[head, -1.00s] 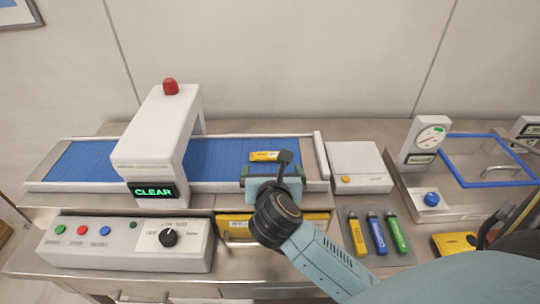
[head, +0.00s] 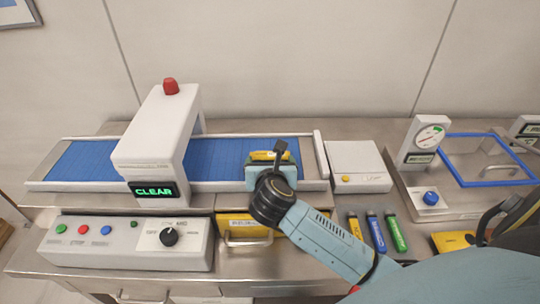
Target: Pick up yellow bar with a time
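A small yellow bar (head: 264,155) lies on the right end of the blue conveyor belt (head: 218,160), past the white scanner arch (head: 157,140) whose display reads CLEAR. My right gripper (head: 272,158) is over the belt, right at the bar, and its body hides the bar's near side. Whether the fingers are open or closed around the bar is hidden. My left gripper does not show.
A control panel (head: 125,244) with buttons and a knob stands in front of the belt. A white box (head: 357,166) is to the belt's right. Yellow, blue (head: 376,233) and green markers lie on the counter beside my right arm. A blue-framed tray (head: 447,170) is at the right.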

